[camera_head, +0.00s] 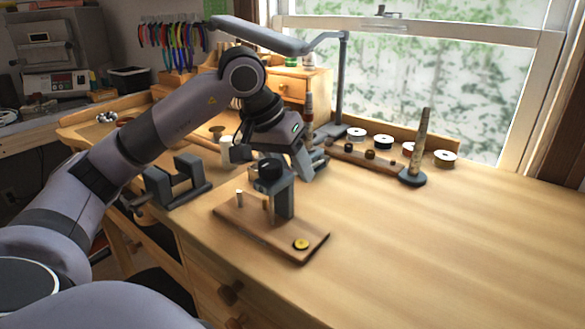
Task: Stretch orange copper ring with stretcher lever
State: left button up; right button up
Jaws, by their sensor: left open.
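The ring stretcher stands near the table's front left, with a flat wooden base (235,212), a grey post (285,203) and a dark round head (269,172). A small silver peg and a brass-coloured peg rise from the base, and a round yellow piece (301,244) lies at its front right corner. I cannot make out the orange copper ring or clearly tell which part is the lever. My left gripper (312,166) is open, just behind and right of the stretcher head; I cannot tell whether it touches. My right gripper is out of view.
A dark metal vise-like block (178,182) sits left of the stretcher. A tapered mandrel on a dark stand (418,148), several spools and a lamp arm (341,85) stand toward the back. The right side of the wooden tabletop (470,240) is clear.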

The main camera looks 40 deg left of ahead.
pick_arm(q)
jog(key=shift+f, duration=0.15)
jog(key=shift+w, duration=0.1)
grip_shut()
jog(key=shift+d+f, duration=0.1)
jog(key=shift+f, duration=0.15)
dwell(1.0)
